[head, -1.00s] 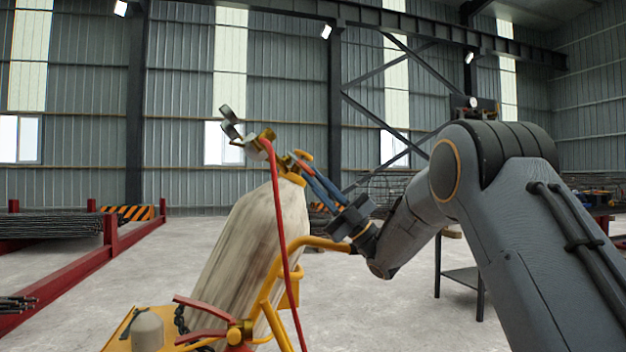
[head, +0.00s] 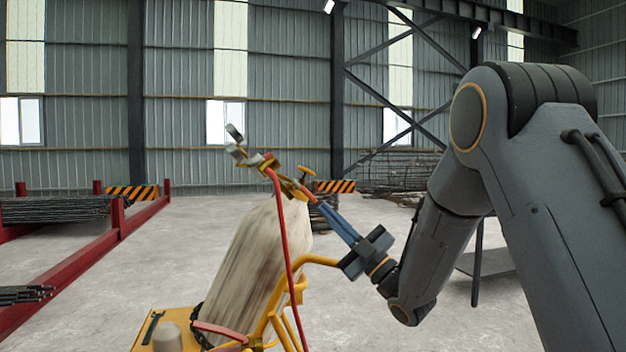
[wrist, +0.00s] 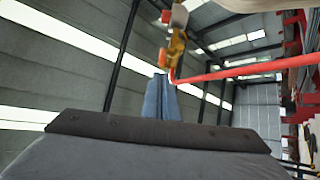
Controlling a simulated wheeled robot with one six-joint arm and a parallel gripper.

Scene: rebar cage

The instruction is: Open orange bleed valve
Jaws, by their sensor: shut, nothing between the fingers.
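A tilted gas cylinder (head: 245,265) stands in a yellow cart, with a brass regulator and gauges (head: 235,145) at its top. An orange-red piece, which looks like the bleed valve handle (head: 308,194), is at the right end of the brass fitting. My gripper (head: 322,207) is shut and empty, its blue fingers pointing up and left, tips close to that piece. I cannot tell whether they touch. In the wrist view the shut fingers (wrist: 160,84) point at an orange-brass fitting (wrist: 176,50) just beyond them.
A red hose (head: 284,235) hangs from the regulator past the cylinder; it also crosses the wrist view (wrist: 235,71). The cart's yellow handle (head: 318,260) runs just below my fingers. Red racks with rebar (head: 60,210) stand left. Open floor lies behind.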

